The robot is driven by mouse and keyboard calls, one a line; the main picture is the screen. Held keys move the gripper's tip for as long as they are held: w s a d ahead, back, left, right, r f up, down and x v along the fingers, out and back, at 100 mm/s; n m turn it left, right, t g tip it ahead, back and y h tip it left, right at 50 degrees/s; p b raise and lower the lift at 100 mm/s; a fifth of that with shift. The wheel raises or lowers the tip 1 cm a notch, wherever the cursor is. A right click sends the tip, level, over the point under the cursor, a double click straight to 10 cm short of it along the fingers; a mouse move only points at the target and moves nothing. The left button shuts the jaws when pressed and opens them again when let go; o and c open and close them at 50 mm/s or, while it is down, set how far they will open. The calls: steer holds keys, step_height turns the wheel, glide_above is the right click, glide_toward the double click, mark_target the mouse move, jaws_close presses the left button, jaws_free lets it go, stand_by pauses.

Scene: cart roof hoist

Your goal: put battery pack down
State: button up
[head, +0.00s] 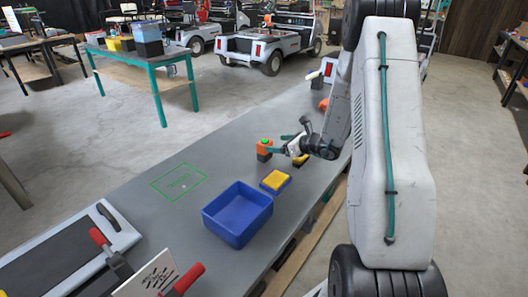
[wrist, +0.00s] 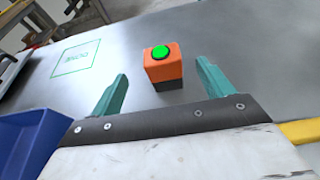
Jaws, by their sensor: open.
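My gripper (head: 280,144) is open over the grey workbench. Its two teal fingers (wrist: 163,80) are spread and nothing is held between them. An orange block with a black base and a round green top (head: 264,147) stands upright on the bench just beyond the fingertips. In the wrist view this orange block (wrist: 163,68) sits ahead of the gap between the fingers, apart from both. I cannot tell whether it is the battery pack. A yellow-and-black item (head: 301,160) is partly hidden behind my gripper. A green outlined square with lettering (head: 178,182) is marked on the bench, empty.
A blue open bin (head: 237,231) and a yellow-topped blue item (head: 275,181) stand nearer on the bench (head: 215,150). A grey case (head: 75,250) and red-handled clamps (head: 187,279) are at the near left. The bench left of the orange block is clear.

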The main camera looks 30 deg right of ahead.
mark_target(268, 142)
steer(key=x, duration=0.7)
steer(key=shift+w, duration=0.3)
steer(key=c, duration=1.3)
steer(key=shift+c, duration=0.3)
steer(key=shift+r, duration=0.1)
